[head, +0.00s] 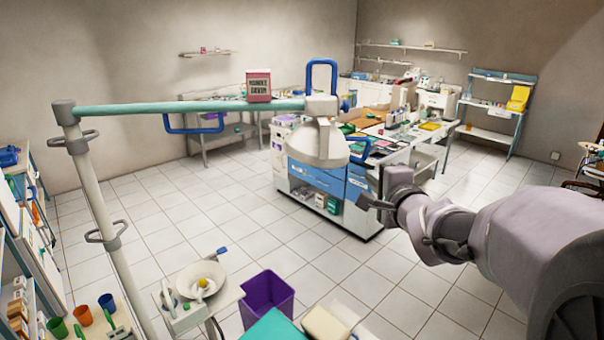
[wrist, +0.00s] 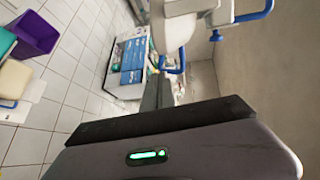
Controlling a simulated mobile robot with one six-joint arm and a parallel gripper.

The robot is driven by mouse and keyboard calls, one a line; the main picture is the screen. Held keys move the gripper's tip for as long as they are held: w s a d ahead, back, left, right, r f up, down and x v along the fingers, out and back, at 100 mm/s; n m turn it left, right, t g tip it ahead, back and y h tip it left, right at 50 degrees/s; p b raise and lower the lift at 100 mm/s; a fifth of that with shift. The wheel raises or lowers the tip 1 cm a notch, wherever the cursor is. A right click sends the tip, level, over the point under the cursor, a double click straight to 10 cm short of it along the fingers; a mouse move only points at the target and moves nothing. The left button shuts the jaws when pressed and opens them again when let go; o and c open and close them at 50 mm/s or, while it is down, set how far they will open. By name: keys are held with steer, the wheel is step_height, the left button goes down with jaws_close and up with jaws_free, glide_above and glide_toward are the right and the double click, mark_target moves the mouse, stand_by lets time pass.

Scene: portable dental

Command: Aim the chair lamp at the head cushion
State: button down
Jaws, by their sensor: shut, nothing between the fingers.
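The chair lamp (head: 318,143) has a pale grey bell-shaped head at the end of a teal arm (head: 190,107) on a white post. Its open side faces down. A blue loop handle (head: 321,75) stands above it and another (head: 362,152) sticks out at its right. In the wrist view the lamp (wrist: 180,35) is at the top, with a blue handle (wrist: 172,70) just past the fingers. The cream head cushion (head: 326,325) is at the bottom edge, beside a teal pad. My gripper (head: 372,196) is shut and empty, right of and slightly below the lamp; contact with the handle cannot be told.
A purple bin (head: 267,298) stands on the floor by the cushion. A spittoon bowl (head: 200,281) is to its left. A blue-and-white cabinet (head: 318,185) and a cluttered worktop lie behind the lamp.

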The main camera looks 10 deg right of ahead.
mark_target(355, 159)
steer(key=w, duration=0.4)
steer(key=w+d+f, duration=0.1)
steer(key=w, duration=0.4)
steer(key=w+d+f, duration=0.1)
steer(key=w, duration=0.4)
steer(key=shift+f, duration=0.2)
steer(key=w+p, duration=0.1)
steer(key=w, duration=0.1)
steer(key=w+p, duration=0.1)
steer(key=w, duration=0.1)
steer(key=shift+d+p, duration=0.2)
steer(key=shift+p, duration=0.2)
steer(key=shift+s, duration=0.25)
